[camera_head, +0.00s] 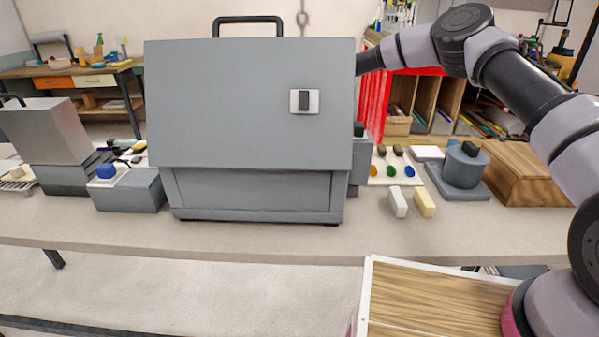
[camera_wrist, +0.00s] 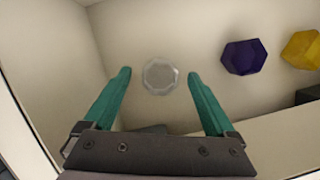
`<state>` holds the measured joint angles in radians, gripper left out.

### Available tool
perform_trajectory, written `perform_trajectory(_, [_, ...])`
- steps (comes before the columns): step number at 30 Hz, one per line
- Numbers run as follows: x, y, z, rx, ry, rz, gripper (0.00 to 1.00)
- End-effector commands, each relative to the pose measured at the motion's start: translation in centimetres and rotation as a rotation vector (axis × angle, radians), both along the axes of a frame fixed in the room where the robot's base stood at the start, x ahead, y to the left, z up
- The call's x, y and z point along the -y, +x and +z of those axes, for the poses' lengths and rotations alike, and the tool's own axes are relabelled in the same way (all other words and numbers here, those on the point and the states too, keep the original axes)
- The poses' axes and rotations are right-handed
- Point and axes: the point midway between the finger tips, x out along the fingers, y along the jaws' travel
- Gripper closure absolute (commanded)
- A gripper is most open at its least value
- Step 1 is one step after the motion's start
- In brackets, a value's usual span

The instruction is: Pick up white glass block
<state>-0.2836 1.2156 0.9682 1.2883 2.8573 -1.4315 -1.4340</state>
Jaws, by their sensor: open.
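A pale, clear-white faceted glass block (camera_wrist: 161,76) lies on a light surface in the wrist view. My gripper (camera_wrist: 159,73) is open, with its two teal fingers apart. In the picture the block shows between the fingertips, with a gap on each side. I cannot tell how far the fingertips are above it. In the head view my arm reaches behind the large grey box, which hides my gripper.
A dark purple block (camera_wrist: 244,57) and a yellow block (camera_wrist: 301,49) lie to the right of the clear one. A pale wall (camera_wrist: 50,60) stands close on the left. In the head view, the large grey box (camera_head: 245,105) stands on the table (camera_head: 400,238).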

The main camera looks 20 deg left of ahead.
Motion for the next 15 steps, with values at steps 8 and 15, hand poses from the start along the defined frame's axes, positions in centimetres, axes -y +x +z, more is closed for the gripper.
perform_trajectory(8, [-0.05, -0.49, -1.49, 0.001, 0.000, 0.000, 0.09])
perform_trajectory(15, [-0.05, -0.48, -1.45, 0.001, 0.000, 0.000, 0.55])
